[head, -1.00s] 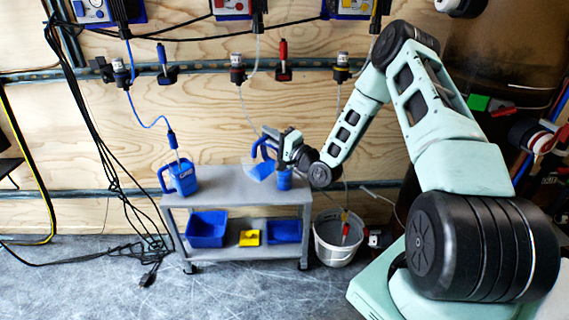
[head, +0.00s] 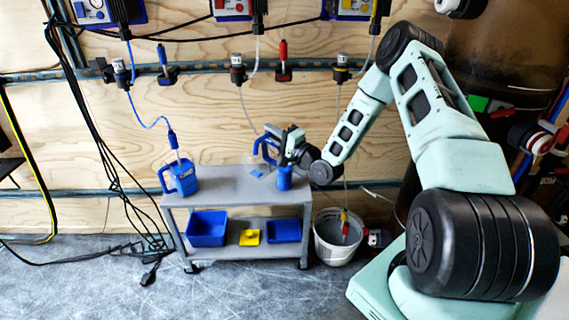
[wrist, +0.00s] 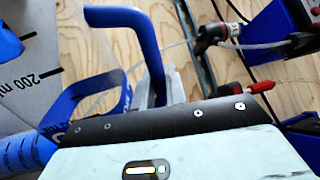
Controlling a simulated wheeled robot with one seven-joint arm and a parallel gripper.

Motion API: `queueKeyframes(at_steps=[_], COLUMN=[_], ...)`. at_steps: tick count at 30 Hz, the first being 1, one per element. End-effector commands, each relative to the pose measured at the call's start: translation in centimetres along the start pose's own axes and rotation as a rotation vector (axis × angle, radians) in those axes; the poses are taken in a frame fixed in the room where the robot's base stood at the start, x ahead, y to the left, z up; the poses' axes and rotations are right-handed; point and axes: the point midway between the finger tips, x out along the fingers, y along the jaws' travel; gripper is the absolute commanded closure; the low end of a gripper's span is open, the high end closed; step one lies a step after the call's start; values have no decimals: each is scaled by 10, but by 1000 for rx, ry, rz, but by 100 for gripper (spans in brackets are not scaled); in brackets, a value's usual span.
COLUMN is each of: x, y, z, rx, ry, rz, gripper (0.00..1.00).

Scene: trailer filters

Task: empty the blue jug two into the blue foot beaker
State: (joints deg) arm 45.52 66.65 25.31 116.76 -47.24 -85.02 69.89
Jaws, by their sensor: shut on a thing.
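My gripper (head: 286,146) is shut on a blue jug (head: 268,143) above the right end of the grey cart. The jug's blue handle (wrist: 148,40) fills the upper middle of the wrist view. The blue foot beaker (head: 284,178) stands upright on the cart top, just below my gripper. A blue curved wall with scale marks, seemingly the beaker (wrist: 22,156), shows at the wrist view's lower left, beside a grey surface marked 200 ml. Another blue jug (head: 182,178) stands upright at the cart's left end. Liquid levels cannot be told clearly.
The grey cart (head: 225,184) has blue bins (head: 207,228) and a yellow item (head: 250,237) on its lower shelf. A small blue patch (head: 256,173) shows on its top. A white bucket (head: 336,245) stands right. Cables and a tube hang from the wall.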

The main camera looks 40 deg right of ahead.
Motion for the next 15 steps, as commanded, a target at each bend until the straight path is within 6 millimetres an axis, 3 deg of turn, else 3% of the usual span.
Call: queueKeyframes(at_steps=[15], x=[1], y=[-4], z=[-12], rx=[87], ry=[18], rz=[-1], gripper=[100])
